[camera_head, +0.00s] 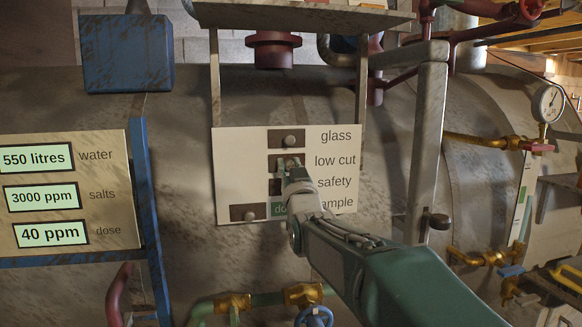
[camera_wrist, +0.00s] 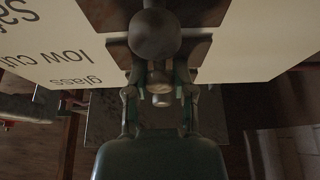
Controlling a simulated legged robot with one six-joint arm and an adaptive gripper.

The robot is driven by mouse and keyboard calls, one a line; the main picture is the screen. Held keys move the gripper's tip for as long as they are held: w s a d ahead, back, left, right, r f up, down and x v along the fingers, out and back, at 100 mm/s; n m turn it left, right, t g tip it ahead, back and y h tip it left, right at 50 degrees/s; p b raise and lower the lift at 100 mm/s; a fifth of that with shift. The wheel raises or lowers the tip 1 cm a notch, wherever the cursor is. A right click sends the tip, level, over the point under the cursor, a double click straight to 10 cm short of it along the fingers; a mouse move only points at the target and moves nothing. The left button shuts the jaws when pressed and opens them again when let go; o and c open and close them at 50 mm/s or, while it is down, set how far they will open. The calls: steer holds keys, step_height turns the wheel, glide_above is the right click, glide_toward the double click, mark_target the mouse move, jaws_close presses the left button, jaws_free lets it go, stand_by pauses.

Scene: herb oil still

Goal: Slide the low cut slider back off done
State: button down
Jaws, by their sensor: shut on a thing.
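The white panel (camera_head: 232,160) has rows labelled glass, low cut, safety and sample. My gripper (camera_head: 289,165) is at the low cut row, shut on the knob of the low cut slider (camera_head: 273,161), whose brown plate shows beside the fingers. In the wrist view, seen upside down, my fingers (camera_wrist: 160,85) stand on both sides of small round knobs, with a larger dark knob (camera_wrist: 155,35) closer to the camera. My gripper and arm hide most of the safety row and part of the sample row.
The glass slider (camera_head: 289,140) sits just above. The sample slider (camera_head: 248,212) is at the left of its row, beside a green done patch (camera_head: 277,209). A grey post (camera_head: 426,150) stands right of the panel. A readout board (camera_head: 70,190) is at left.

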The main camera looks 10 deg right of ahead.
steer(key=shift+a, duration=0.25)
steer(key=shift+c, duration=2.3)
jaws_free()
steer(key=shift+d, duration=0.25)
steer(key=shift+a+f, duration=0.1)
steer(key=v, duration=1.1)
steer(key=shift+s+f, duration=0.25)
steer(key=shift+s, duration=0.1)
steer(key=shift+f, duration=0.1)
